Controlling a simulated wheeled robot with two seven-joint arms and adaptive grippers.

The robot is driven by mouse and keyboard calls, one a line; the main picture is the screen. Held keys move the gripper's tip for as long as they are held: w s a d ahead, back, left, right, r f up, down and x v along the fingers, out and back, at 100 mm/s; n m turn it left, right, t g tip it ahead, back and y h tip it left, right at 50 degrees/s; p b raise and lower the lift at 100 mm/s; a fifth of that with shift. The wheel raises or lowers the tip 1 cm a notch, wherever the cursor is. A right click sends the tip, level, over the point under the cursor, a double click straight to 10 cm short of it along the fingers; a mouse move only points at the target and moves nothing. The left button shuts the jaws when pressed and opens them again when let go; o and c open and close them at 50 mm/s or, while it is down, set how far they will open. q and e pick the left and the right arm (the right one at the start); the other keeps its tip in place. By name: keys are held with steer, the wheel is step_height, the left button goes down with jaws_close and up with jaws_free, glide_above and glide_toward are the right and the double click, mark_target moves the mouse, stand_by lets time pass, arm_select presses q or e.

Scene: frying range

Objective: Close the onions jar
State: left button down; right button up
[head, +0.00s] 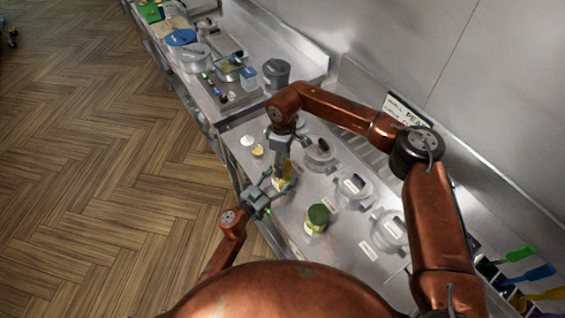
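A small jar (286,184) with yellowish contents stands on the steel counter between my two grippers; I cannot read a label that names it as onions. My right gripper (281,160) points down from above, right over the jar's top, and hides most of it. My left gripper (276,187) reaches in from the lower left, low at the jar's side. The fingers of both are too small and overlapped to tell open from shut, or whether they touch the jar. A second jar with a green lid (318,214) stands upright nearer me, apart from both grippers.
Several lidded grey containers (352,188) with labels line the counter's right side. A small white item (247,140) and a yellow one (258,151) lie left of my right gripper. A grey pot (276,74) stands farther back. Coloured-handled utensils (541,273) are at lower right.

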steer(key=shift+o, duration=1.2)
steer(key=shift+r, duration=2.2)
steer(key=shift+c, duration=0.4)
